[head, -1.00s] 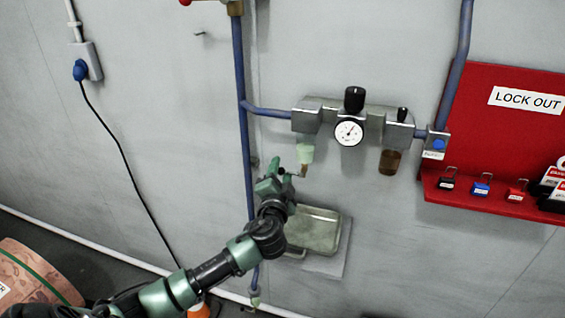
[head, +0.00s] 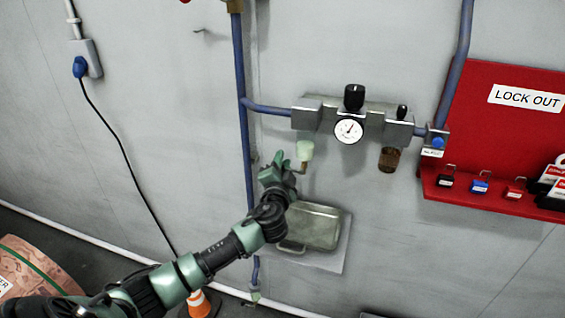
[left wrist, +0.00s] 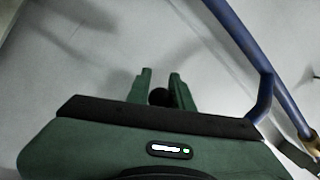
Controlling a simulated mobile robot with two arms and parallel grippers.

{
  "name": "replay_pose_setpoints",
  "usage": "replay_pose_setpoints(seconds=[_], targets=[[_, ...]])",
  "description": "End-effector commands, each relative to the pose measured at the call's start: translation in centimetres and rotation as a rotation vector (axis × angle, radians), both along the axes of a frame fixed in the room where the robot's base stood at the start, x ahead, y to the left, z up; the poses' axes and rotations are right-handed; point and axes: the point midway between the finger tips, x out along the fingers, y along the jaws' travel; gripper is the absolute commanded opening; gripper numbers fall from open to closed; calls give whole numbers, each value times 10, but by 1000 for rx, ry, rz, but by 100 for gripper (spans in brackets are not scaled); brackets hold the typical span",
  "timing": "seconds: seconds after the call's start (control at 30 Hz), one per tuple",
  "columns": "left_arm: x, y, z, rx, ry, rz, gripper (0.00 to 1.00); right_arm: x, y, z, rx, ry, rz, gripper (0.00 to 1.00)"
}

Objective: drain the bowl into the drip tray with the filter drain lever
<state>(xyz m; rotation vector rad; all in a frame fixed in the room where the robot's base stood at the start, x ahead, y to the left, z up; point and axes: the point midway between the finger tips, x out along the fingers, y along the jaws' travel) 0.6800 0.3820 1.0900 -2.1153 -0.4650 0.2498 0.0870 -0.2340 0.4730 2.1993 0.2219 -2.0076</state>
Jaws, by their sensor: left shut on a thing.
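The pale green filter bowl (head: 305,149) hangs below the left block of the air unit. A small brass drain fitting (head: 304,167) is under it, with the thin drain lever (head: 296,172) running left into my gripper. My left gripper (head: 279,170) is shut on the lever's end, left of and just below the bowl; its fingers mostly hide the lever. In the left wrist view a dark round knob (left wrist: 158,97) sits between the two green fingers. The grey metal drip tray (head: 322,228) is on the wall below, partly behind my left arm. My right gripper is out of view.
A gauge (head: 348,130) and a dark brown bowl (head: 389,159) are to the right. A blue pipe (head: 242,120) runs down the wall close to my gripper. A red lockout board (head: 500,140) is far right. An orange cone (head: 200,304) stands below.

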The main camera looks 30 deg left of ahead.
Motion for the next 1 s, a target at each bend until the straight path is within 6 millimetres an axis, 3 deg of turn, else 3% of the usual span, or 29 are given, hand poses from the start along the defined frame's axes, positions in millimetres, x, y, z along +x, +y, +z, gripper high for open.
replay_pose_setpoints(seconds=[0.53, 1.0], targets=[[1, -1, 9, 96, 17, -3, 0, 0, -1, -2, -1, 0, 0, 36], [2, -7, 29, 411, 90, -3, 0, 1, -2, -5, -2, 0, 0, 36]])
